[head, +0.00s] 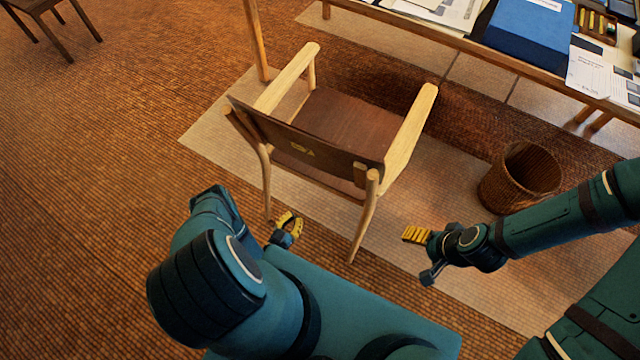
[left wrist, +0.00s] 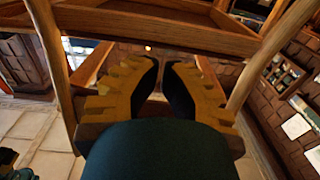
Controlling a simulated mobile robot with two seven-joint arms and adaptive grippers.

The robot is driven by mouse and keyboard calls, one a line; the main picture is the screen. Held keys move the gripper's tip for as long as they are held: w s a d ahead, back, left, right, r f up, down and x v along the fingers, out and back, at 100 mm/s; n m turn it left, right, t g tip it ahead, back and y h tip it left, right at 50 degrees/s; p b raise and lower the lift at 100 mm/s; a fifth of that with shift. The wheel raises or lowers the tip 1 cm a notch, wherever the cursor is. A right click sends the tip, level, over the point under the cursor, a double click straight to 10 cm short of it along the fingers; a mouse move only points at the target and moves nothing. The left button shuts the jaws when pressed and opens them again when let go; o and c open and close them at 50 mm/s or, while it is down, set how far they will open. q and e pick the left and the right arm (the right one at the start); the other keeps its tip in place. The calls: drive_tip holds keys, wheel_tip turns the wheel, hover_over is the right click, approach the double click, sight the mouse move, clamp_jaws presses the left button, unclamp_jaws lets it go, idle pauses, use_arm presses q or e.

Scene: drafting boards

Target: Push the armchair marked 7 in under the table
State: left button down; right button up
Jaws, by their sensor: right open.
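The armchair (head: 338,122) has pale wooden arms and legs and a brown seat and backrest. It stands just short of the table (head: 455,42), its back towards me. A small yellow mark on the backrest is too small to read. My left gripper (head: 288,226) is low behind the backrest, near the back legs. Its yellow fingers (left wrist: 160,70) point at the chair in the left wrist view, tips close together, nothing seen between them. Whether they are open or shut is unclear. My right gripper (head: 415,234) is open and empty, right of the chair's back right leg.
A wicker basket (head: 520,177) stands on the floor right of the chair. A blue folder (head: 530,35) and papers lie on the table. A table leg (head: 256,40) stands by the chair's front left. Another dark wooden seat (head: 52,14) is far left.

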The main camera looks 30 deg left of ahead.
sight(317, 185)
use_arm(q)
drive_tip(key=w, duration=0.8)
drive_tip(key=w+b, duration=0.1)
drive_tip(key=w, duration=0.4)
drive_tip(key=shift+d, duration=0.35)
drive_tip(key=shift+w, duration=0.35)
